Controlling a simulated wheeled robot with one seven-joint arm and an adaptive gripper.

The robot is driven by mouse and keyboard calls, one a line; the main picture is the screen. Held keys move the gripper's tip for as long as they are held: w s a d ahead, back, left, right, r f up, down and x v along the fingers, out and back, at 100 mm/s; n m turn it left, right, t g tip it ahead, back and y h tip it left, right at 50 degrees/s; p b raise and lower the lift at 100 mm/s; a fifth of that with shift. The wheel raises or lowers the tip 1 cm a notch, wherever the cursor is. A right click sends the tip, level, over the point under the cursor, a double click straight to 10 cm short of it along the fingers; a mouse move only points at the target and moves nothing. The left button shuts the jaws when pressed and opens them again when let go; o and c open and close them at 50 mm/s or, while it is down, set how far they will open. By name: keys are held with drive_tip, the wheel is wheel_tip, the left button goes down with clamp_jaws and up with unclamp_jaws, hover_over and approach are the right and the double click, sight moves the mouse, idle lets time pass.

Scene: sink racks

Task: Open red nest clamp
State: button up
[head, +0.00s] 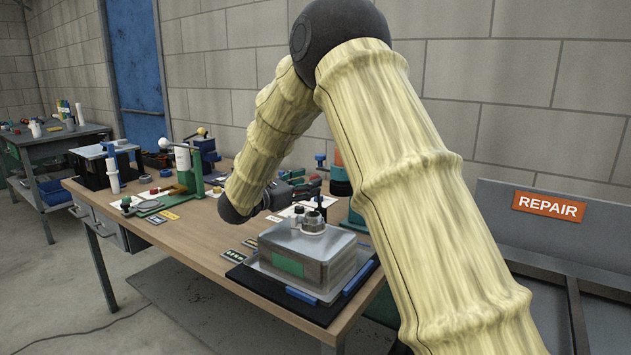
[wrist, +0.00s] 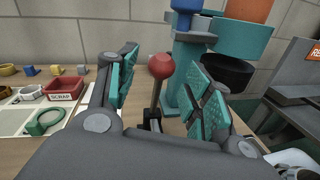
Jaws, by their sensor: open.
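A red ball knob (wrist: 161,66) tops a dark upright lever (wrist: 155,100) in the wrist view. The lever rises from a small dark base on the wooden bench, which I take to be the red nest clamp. My gripper (wrist: 166,82) is open, with teal pads on both sides of the knob. The knob appears between the fingers, nearer the left one; I see no contact, and its depth is hard to judge.
A teal press-like stand (wrist: 190,70) with a blue top rises just behind the knob. A red SCRAP bin (wrist: 62,88) and green ring (wrist: 42,122) lie left. In the head view, a grey metal box (head: 337,268) sits at the bench's front corner.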

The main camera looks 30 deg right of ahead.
drive_tip(key=shift+w+d, duration=0.2)
drive_tip(key=shift+d, duration=0.75)
drive_tip(key=shift+w+d, duration=0.15)
drive_tip(key=shift+d, duration=0.8)
clamp_jaws()
